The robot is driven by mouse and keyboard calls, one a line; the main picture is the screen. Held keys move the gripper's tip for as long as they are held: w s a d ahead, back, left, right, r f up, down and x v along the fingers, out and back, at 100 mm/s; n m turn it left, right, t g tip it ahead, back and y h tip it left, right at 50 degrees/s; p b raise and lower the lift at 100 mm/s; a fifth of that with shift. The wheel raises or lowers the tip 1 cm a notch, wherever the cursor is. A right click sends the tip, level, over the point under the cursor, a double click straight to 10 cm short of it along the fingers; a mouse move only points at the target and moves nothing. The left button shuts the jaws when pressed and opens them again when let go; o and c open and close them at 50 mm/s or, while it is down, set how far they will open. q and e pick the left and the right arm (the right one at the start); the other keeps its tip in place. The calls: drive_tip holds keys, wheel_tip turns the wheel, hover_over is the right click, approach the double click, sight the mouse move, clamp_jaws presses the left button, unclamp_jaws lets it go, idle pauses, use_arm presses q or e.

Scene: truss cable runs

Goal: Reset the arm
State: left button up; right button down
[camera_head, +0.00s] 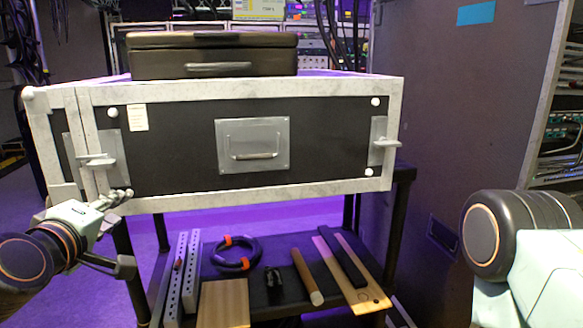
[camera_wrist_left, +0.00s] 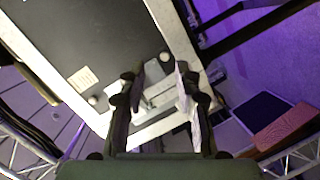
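A black flight case (camera_head: 180,150) with pale metal edging stands on a dark cart. It has a left latch (camera_head: 95,160), a right latch (camera_head: 384,142) and a central handle plate (camera_head: 252,145). My left gripper (camera_head: 122,229) is at the lower left corner of the case, with its fingers spread. In the left wrist view the open left gripper (camera_wrist_left: 157,75) has a finger on each side of a metal latch (camera_wrist_left: 155,90). Whether the fingers touch it I cannot tell. My right arm shows at the right edge, but its gripper is out of frame.
A smaller dark case (camera_head: 213,55) lies on top. The lower shelf (camera_head: 270,290) holds a black cable coil (camera_head: 236,254), perforated rails (camera_head: 183,275), a wooden board (camera_head: 224,303) and a rod (camera_head: 307,277). A tall dark panel (camera_head: 455,120) stands at right.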

use_arm(q)
drive_tip(key=s+d+f+m+g+h, duration=0.1)
drive_tip(key=s+d+f+m+g, duration=0.15)
drive_tip(key=f, duration=0.65)
drive_tip(key=s+d+f+m+g, duration=0.1)
drive_tip(key=s+f+m+g, duration=0.25)
drive_tip(key=f, duration=0.45)
drive_tip(key=s+d+f+m+g+h, duration=0.1)
drive_tip(key=s+d+f+m+g, duration=0.2)
drive_tip(key=f, duration=0.6)
drive_tip(key=s+f+m+g, duration=0.2)
drive_tip(key=s+f, duration=0.6)
drive_tip(key=s, duration=0.4)
drive_tip(key=s+d+f+m+g, duration=0.1)
drive_tip(key=s+f+g, duration=0.3)
drive_tip(key=s+f, duration=0.4)
drive_tip(key=s+m, duration=0.1)
drive_tip(key=s, duration=0.3)
drive_tip(key=shift+s+d+f+g+y+b, duration=0.2)
drive_tip(key=shift+d+g+y+b, duration=0.1)
drive_tip(key=shift+g+b, duration=0.1)
